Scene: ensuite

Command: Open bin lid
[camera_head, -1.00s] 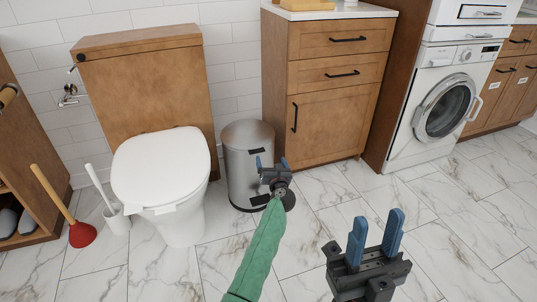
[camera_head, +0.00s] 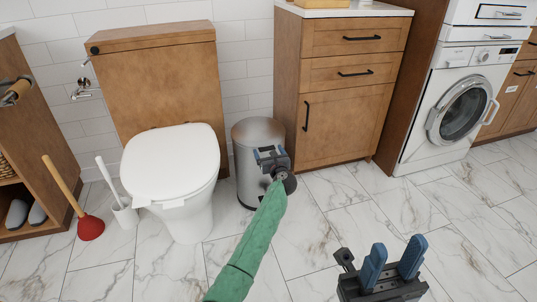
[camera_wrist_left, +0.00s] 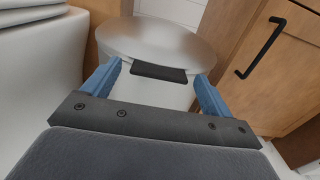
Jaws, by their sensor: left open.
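The bin is a brushed-metal cylinder (camera_head: 244,172) standing between the toilet and the wooden cabinet. Its round lid (camera_head: 258,130) is closed; in the left wrist view the lid (camera_wrist_left: 160,40) has a dark tab (camera_wrist_left: 159,73) at its front edge. My left gripper (camera_head: 270,151) is in front of the bin's upper part, and its blue fingers are open. In the left wrist view the fingers are spread either side of the tab, with nothing held; I cannot tell whether they touch the bin. My right gripper (camera_head: 392,262) is at the lower right, fingers apart and empty.
The white toilet (camera_head: 172,175) stands close on the bin's left. The wooden cabinet (camera_head: 345,95) with black handles is close on its right. A red plunger (camera_head: 90,227) and a toilet brush (camera_head: 122,212) stand left of the toilet. The marble floor in front is clear.

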